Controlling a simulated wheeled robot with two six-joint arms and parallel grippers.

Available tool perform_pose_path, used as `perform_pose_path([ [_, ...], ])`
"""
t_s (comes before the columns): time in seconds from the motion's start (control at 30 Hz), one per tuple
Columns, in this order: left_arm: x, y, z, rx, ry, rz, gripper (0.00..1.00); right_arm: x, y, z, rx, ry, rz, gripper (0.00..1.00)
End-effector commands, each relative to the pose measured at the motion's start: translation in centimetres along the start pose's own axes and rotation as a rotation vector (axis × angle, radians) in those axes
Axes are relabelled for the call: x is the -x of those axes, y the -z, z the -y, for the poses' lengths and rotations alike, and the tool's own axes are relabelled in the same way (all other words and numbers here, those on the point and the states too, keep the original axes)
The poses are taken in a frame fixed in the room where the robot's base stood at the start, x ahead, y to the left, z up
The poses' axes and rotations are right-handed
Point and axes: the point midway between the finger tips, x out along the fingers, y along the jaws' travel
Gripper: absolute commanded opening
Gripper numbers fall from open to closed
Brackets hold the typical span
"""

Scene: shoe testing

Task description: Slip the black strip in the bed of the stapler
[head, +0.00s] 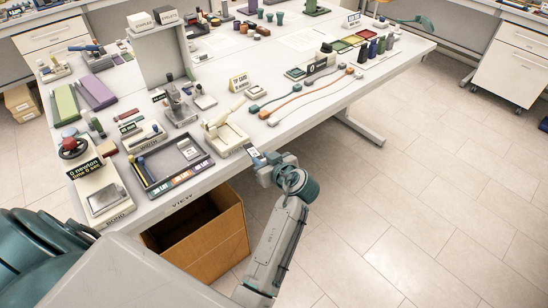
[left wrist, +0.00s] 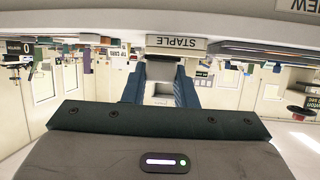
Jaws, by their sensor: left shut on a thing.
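The stapler (head: 223,131) is the cream device with a raised arm near the front table edge, right of the tray. In the left wrist view its STAPLE label (left wrist: 176,43) shows at the top, just beyond my fingers. My left gripper (head: 256,156) is at the table edge, in front and to the right of the stapler and apart from it. It also shows in the left wrist view (left wrist: 160,88), shut on a small piece with a pale face, mostly hidden between the dark blue fingers. It may be the black strip; its colour is unclear. My right gripper is out of view.
A dark tray (head: 206,166) with labelled slots lies left of the stapler. An open brown box (head: 215,243) stands below the edge. Floor at right is clear.

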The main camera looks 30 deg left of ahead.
Motion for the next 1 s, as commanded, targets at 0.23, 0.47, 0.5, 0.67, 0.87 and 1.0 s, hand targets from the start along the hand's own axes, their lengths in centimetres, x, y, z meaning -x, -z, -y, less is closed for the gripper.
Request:
perform_pose_path([
  [0.23,0.5,1.7,0.1,0.064,0.122,0.008,0.04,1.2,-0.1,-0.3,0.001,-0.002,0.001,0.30],
  [0.47,0.5,1.7,0.2,0.067,0.127,0.008,0.04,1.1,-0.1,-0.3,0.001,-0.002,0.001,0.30],
  [0.5,0.5,1.7,0.2,0.067,0.127,0.008,0.04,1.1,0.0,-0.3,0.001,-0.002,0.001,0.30],
  [0.67,0.2,1.8,0.2,0.066,0.126,0.008,0.04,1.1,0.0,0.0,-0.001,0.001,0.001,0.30],
  [0.87,-1.3,2.1,0.6,0.061,0.127,0.005,0.04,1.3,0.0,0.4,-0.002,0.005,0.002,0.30],
  [1.0,-2.7,2.4,0.8,0.061,0.128,0.005,0.04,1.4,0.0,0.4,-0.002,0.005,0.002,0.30],
])
